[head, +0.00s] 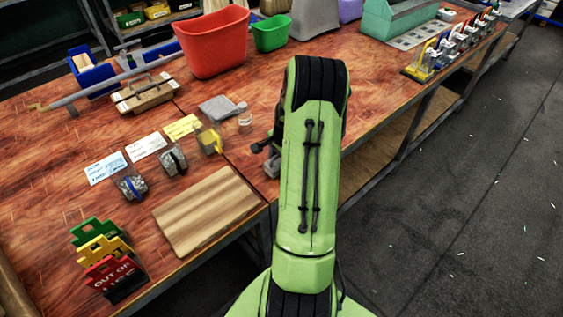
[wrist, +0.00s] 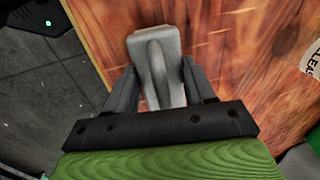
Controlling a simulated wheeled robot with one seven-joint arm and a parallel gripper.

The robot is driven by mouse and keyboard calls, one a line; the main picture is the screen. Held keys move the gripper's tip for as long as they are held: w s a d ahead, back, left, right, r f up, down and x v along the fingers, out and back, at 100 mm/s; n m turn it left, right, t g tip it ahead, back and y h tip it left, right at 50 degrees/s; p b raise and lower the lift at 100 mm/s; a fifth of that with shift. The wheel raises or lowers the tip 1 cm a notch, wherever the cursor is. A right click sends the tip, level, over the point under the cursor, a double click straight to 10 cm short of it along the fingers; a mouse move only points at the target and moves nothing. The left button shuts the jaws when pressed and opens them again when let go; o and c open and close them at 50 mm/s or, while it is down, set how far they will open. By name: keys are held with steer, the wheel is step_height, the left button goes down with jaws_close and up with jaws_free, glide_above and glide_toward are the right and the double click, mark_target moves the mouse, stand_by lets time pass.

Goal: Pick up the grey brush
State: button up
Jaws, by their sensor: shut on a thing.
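The grey brush (wrist: 152,48) is in the wrist view, with its wide end away from me and its handle running back between the fingers of my gripper (wrist: 158,78). My gripper is shut on the handle. The brush is over the wooden tabletop (wrist: 222,40), near the table edge. I cannot tell whether it touches the wood. In the head view my green arm hides most of my gripper and the brush. A small grey piece (head: 271,167) shows just left of the arm, but I cannot tell what it is.
A flat grey object (head: 221,108) lies left of my arm. A red bin (head: 212,45) and a green bin (head: 271,35) stand behind. Open floor (head: 450,200) is on the right.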

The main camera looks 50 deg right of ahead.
step_height(320, 180, up, 10)
steer(key=shift+p, duration=1)
